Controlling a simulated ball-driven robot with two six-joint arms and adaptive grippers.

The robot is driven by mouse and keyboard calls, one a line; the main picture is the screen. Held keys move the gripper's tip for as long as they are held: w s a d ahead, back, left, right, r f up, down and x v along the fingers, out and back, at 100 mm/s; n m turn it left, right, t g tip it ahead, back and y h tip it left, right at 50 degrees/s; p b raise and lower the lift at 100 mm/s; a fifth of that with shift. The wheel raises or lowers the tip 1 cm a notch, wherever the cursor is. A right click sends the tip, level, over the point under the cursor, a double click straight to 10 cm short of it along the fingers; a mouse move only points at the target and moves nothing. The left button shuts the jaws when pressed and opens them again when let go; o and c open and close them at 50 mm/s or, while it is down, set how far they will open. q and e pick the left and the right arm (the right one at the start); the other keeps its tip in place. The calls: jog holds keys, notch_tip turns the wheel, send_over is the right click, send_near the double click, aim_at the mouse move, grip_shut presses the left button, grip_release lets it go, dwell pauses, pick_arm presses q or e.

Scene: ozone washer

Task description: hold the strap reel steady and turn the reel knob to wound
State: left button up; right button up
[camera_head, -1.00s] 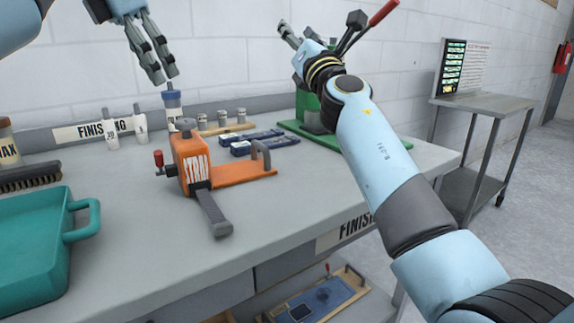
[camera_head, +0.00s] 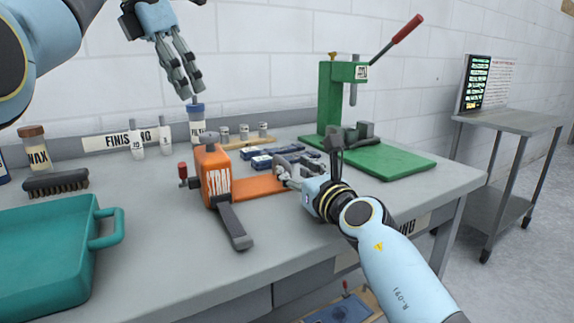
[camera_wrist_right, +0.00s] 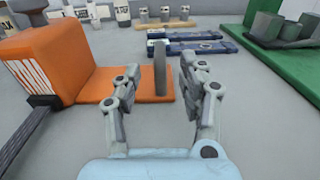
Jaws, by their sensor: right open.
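The orange strap reel (camera_head: 214,178), labelled STRAP, stands on the bench with a dark strap end (camera_head: 235,228) hanging forward. A red knob (camera_head: 182,169) is on its left side. Its flat orange base reaches right to an upright grey handle (camera_wrist_right: 160,68). My right gripper (camera_wrist_right: 158,72) is open, with its fingers on either side of the handle in the wrist view; I cannot tell whether they touch it. In the head view, the right gripper (camera_head: 282,176) partly hides the handle. My left gripper (camera_head: 191,93) hangs above and behind the reel, apart from it; its finger gap is unclear.
A teal tray (camera_head: 106,240) and a brush (camera_head: 56,183) lie to the left. Bottles (camera_head: 150,142) and small jars stand behind. Dark blue blocks (camera_wrist_right: 190,40) lie behind the base. A green press (camera_head: 328,100) stands right. The bench front is clear.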

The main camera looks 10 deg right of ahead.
jog(key=x, duration=0.6)
jog(key=shift+c, duration=0.3)
grip_shut()
pick_arm(q)
jog(key=shift+o, duration=2)
jog(key=f+h, duration=0.2)
jog(key=f, duration=0.1)
jog(key=w+f+t+h, duration=0.1)
jog(key=f, duration=0.1)
jog(key=shift+w+d+f+m, duration=0.1)
jog(key=shift+d+f+m, duration=0.1)
jog(key=shift+m, duration=0.1)
pick_arm(e)
jog(key=shift+d, duration=0.1)
pick_arm(q)
jog(key=n+t+h, duration=0.2)
jog(key=t+h, duration=0.6)
send_near(209, 134)
jog(key=x, duration=1)
jog(key=shift+w+f, duration=0.1)
jog(key=shift+w, duration=0.05)
